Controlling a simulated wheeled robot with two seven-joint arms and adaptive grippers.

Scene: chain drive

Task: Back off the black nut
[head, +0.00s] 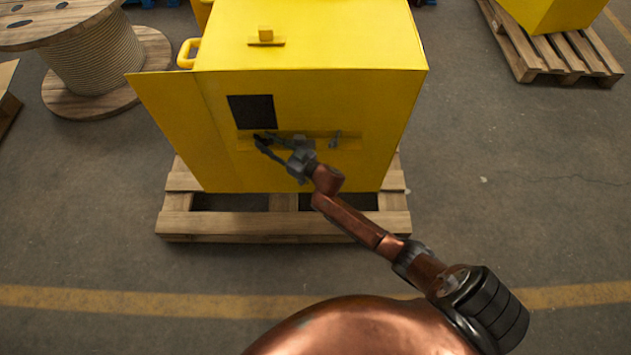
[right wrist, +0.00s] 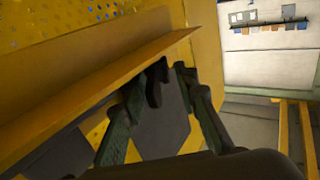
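The yellow housing (head: 340,90) stands on a wooden pallet, with a dark square opening (head: 252,112) in its front. A small black part (head: 262,139), which looks like the black nut, sits at the front ledge just below this opening. My right gripper (head: 263,143) reaches the ledge from the right, its fingertips around or beside this part. In the right wrist view the two fingers (right wrist: 171,68) stand apart, with a dark curved piece (right wrist: 154,92) close to the left finger. I cannot tell whether they touch the nut. My left gripper is out of view.
A yellow ledge (right wrist: 100,75) runs close above the fingers in the right wrist view. A yellow panel (head: 165,125) juts out at left. The pallet (head: 285,226) lies below; the floor in front is clear.

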